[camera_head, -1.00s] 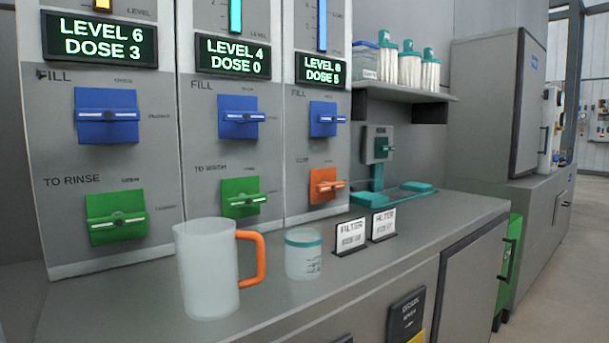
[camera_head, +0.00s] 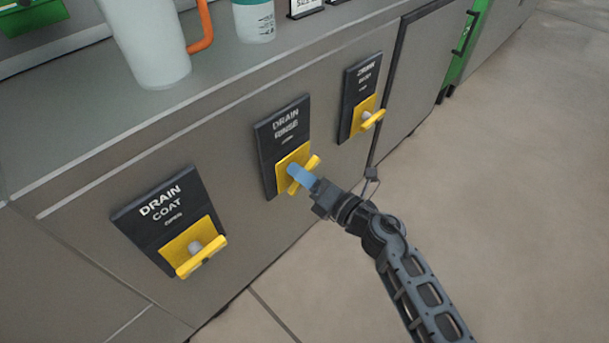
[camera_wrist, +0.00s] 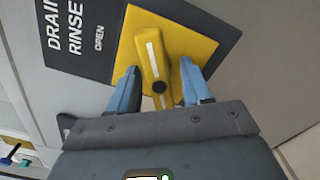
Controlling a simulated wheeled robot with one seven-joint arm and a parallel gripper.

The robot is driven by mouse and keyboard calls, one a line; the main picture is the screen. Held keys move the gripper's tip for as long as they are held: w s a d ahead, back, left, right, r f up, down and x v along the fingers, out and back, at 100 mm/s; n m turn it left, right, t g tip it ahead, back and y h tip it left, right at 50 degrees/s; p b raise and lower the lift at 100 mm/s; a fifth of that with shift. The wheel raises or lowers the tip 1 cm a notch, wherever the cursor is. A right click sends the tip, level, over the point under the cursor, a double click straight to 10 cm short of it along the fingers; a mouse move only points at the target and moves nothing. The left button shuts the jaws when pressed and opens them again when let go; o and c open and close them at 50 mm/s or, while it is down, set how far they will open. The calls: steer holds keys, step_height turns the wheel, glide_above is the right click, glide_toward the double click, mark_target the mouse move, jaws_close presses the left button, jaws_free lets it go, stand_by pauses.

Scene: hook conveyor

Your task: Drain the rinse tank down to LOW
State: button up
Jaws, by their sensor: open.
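The DRAIN RINSE valve has a dark label plate (camera_head: 284,130) and a yellow handle (camera_head: 302,174) on the cabinet front, between the other two drains. In the wrist view its yellow handle (camera_wrist: 155,62) carries a white stripe and lies between my two blue fingers, turned away from the word OPEN. My gripper (camera_wrist: 160,86) is open around the handle, with a finger on each side; whether either finger touches it I cannot tell. In the head view my gripper (camera_head: 303,176) partly covers the handle. The rinse tank and its level display are out of view now.
The DRAIN COAT valve (camera_head: 200,257) is at the left and another yellow-handled drain valve (camera_head: 372,119) at the right. A white jug (camera_head: 150,45) with an orange handle and a small cup (camera_head: 253,20) stand on the counter above. The floor (camera_head: 480,170) at the right is clear.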

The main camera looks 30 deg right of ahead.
jaws_close()
stand_by(0.4)
steer(key=shift+r+m+p, duration=0.1)
steer(key=shift+m+p, duration=0.2)
steer(key=shift+p, duration=0.15)
steer(key=shift+r+m+p, duration=0.1)
steer(key=shift+m+p, duration=0.8)
steer(key=shift+p, duration=0.1)
steer(key=shift+m+p, duration=1.35)
steer(key=shift+m, duration=0.35)
steer(key=shift+f, duration=0.2)
jaws_free()
